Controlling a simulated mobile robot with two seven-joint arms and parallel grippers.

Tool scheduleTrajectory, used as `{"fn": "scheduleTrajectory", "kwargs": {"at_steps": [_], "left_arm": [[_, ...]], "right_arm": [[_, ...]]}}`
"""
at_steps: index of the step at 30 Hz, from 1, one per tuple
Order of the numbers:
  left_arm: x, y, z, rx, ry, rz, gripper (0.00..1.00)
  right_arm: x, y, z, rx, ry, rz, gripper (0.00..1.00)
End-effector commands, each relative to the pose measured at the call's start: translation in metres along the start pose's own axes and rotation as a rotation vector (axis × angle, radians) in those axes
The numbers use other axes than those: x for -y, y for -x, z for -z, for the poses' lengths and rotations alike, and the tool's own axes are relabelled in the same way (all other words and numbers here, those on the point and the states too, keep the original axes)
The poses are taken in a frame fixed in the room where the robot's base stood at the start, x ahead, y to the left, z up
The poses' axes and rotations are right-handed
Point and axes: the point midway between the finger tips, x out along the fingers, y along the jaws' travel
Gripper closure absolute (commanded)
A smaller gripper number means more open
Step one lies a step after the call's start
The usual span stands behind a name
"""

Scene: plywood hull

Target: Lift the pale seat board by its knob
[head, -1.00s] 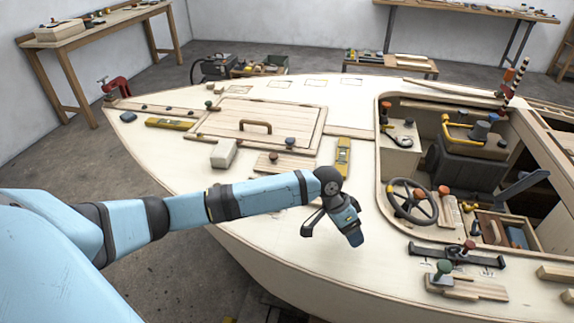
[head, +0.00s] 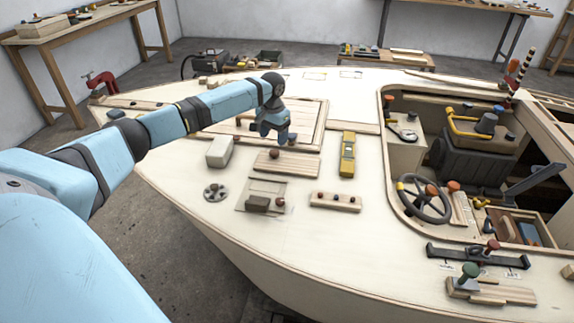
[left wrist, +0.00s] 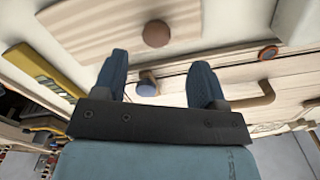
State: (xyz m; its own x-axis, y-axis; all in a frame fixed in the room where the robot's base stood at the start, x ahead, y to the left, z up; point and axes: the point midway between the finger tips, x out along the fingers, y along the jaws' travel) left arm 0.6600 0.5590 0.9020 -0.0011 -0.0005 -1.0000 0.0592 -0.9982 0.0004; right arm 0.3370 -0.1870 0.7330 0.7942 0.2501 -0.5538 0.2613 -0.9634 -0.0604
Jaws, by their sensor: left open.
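A pale board (head: 300,164) with a round brown knob (head: 274,154) lies flat on the deck, in front of the hatch. In the left wrist view the board (left wrist: 105,32) and its brown knob (left wrist: 155,33) show at the top, beyond my fingertips. My left gripper (head: 273,134) is open and empty above the front edge of the hatch, just behind the board. In the left wrist view a blue-grey knob (left wrist: 147,86) shows between the spread fingers (left wrist: 160,78), not gripped. My right gripper is in neither view.
The hatch (head: 310,112) with a wooden handle (left wrist: 258,100) lies under my left gripper. The cockpit opening with a steering wheel (head: 424,201) is at right.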

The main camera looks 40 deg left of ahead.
Motion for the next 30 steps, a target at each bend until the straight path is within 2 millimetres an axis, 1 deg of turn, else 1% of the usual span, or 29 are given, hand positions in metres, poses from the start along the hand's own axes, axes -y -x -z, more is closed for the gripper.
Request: {"fn": "scheduleTrajectory", "kwargs": {"at_steps": [1, 8, 16, 18, 24, 29, 30], "left_arm": [[0.0, -0.005, 0.0, 0.001, 0.0, 0.0, 0.35], [-0.002, -0.019, -0.001, 0.001, -0.001, 0.0, 0.35], [-0.005, -0.058, -0.002, 0.002, -0.001, -0.001, 0.35], [-0.005, -0.062, -0.002, 0.0, -0.002, -0.001, 0.35], [-0.005, -0.062, -0.002, -0.001, -0.002, -0.001, 0.35], [-0.004, -0.061, -0.002, -0.001, -0.002, 0.0, 0.72], [-0.004, -0.061, -0.002, -0.001, -0.002, 0.0, 0.81]], "right_arm": [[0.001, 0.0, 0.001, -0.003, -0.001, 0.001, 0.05], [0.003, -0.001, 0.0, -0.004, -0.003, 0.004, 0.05], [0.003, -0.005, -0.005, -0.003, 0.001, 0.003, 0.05], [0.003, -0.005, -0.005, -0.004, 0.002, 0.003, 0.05], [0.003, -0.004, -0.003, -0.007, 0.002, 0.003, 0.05], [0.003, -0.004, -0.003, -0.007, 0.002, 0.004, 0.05], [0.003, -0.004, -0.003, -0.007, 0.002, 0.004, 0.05]]}}
